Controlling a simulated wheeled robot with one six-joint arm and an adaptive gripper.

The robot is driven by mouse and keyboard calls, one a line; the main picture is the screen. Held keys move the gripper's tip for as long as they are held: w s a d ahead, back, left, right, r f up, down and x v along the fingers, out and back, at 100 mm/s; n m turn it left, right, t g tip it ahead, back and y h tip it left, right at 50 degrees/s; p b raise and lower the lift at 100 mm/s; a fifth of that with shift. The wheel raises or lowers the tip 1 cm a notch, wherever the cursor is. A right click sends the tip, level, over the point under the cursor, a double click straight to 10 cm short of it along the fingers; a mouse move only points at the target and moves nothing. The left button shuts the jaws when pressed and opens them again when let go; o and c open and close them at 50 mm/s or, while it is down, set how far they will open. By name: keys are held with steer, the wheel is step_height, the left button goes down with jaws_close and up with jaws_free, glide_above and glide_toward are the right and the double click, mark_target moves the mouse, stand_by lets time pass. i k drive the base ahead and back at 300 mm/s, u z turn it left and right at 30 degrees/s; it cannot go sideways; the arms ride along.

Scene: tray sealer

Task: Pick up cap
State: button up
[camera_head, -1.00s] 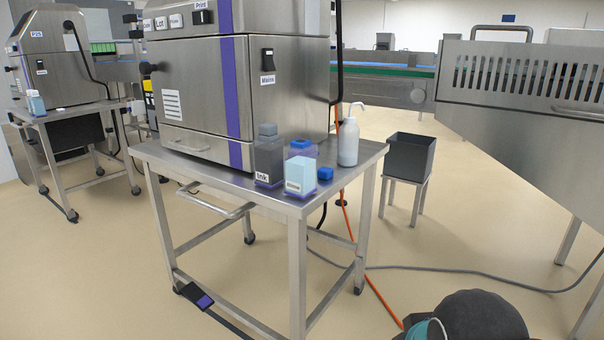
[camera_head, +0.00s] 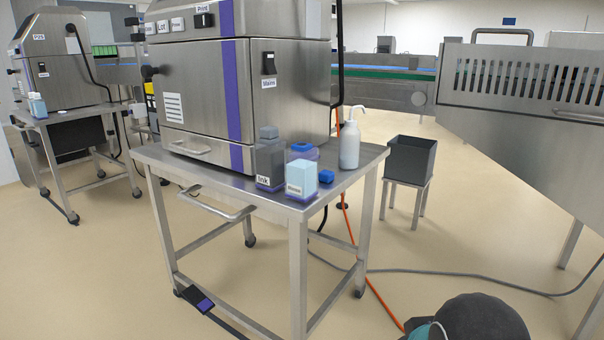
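A small blue cap (camera_head: 326,176) lies on the steel table (camera_head: 225,183) near its right front edge, just right of a light blue box-shaped bottle (camera_head: 301,177) with a white label. Another blue piece (camera_head: 303,147) sits behind that bottle, on a purplish container that is partly hidden. Which of the two blue pieces is the task's cap I cannot tell for sure. A dark grey bottle labelled Ink (camera_head: 269,160) stands to the left. My gripper is not in view; only a dark rounded part of my arm shows at the bottom right.
A steel machine (camera_head: 205,95) fills the back of the table. A white pump bottle (camera_head: 349,144) stands behind and right of the cap. A dark bin (camera_head: 411,158) sits on a stand to the right. An orange cable and a grey cable cross the floor.

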mark_target(327, 176)
steer(key=u, duration=0.15)
steer(key=k, duration=0.45)
steer(key=z, duration=0.8)
steer(key=i, duration=1.05)
steer(key=u, duration=0.7)
